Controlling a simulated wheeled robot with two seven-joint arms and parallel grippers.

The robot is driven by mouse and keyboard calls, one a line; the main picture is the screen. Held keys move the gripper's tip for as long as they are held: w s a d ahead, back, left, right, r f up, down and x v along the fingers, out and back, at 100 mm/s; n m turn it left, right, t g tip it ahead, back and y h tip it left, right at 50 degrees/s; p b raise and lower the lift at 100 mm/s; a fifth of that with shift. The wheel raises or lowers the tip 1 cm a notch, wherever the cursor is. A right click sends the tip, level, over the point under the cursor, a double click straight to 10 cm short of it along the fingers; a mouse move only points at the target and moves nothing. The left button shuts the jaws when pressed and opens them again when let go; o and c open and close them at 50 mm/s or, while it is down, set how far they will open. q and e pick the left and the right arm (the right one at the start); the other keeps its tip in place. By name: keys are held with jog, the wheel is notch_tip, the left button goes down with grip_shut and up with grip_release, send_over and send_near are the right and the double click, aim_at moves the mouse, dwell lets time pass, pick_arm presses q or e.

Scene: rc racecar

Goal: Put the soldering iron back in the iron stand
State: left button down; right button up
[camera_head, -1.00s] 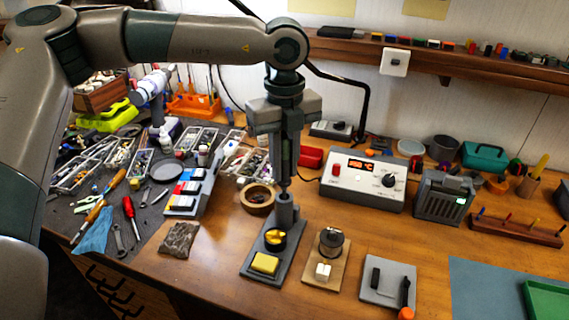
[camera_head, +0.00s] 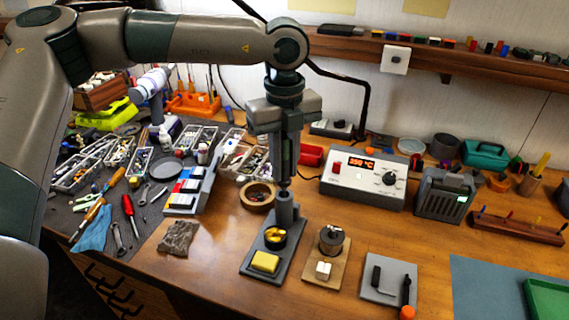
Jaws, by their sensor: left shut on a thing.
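My left gripper (camera_head: 285,155) points straight down over the iron stand (camera_head: 254,272) and is shut on the soldering iron (camera_head: 285,180). The iron is dark and upright, and the fingers hide most of it. Its lower end is at the mouth of the stand's grey upright holder (camera_head: 286,212). I cannot tell how far it reaches inside. The stand has a dark base with a yellow sponge (camera_head: 265,262) at the front and a round cup with yellow in it (camera_head: 275,238). My right gripper is out of view.
A soldering station (camera_head: 362,180) with a lit red display stands behind and right. A solder spool (camera_head: 331,240) on a wooden board is to the right.

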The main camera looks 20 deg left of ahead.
aim_at(285, 138)
pick_arm(q)
jog(key=shift+f, duration=0.1)
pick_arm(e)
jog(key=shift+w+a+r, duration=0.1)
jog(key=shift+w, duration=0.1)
pick_arm(q)
jog(key=shift+f+b, duration=0.35)
jog(key=shift+b, duration=0.05)
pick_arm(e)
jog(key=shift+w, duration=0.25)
pick_arm(q)
jog(key=shift+f+b, duration=0.5)
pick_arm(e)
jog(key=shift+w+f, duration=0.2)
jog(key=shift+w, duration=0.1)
pick_arm(q)
jog(key=shift+f+b, duration=0.6)
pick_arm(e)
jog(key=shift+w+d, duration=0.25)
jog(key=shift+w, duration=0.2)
pick_arm(q)
jog(key=c, duration=1.2)
grip_release()
jog(key=shift+o, duration=0.2)
jog(key=shift+r, duration=0.15)
jog(key=shift+r+p, duration=1.6)
jog(key=shift+r, duration=2.8)
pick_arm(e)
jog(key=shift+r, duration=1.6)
